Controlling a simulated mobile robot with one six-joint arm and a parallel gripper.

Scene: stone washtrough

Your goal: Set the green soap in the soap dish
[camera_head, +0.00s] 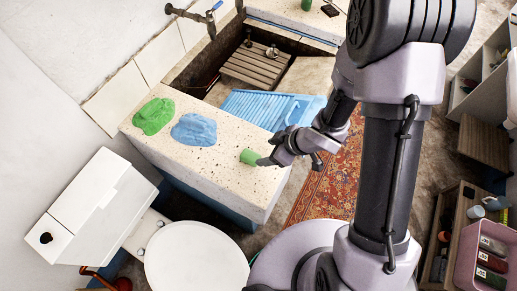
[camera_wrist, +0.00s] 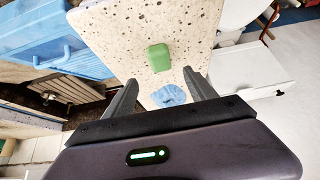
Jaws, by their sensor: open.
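The green soap (camera_head: 249,156) is a small block lying on the speckled stone ledge, near its right edge. My gripper (camera_head: 290,161) is beside it on the right, with one finger close to the soap; I cannot tell if they touch. In the wrist view, the soap (camera_wrist: 158,57) appears beyond the open fingers (camera_wrist: 160,88), roughly in line with the gap between them. Nothing is held. I cannot clearly make out the soap dish; a small dark item (camera_head: 329,10) on the far ledge is too small to identify.
A green cloth (camera_head: 153,116) and a blue cloth (camera_head: 194,129) lie left of the soap on the ledge. A blue washboard (camera_head: 262,107) and a wooden slatted rack (camera_head: 254,68) are at the trough. A toilet (camera_head: 195,257) stands in front. A tap (camera_head: 195,15) juts from the wall.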

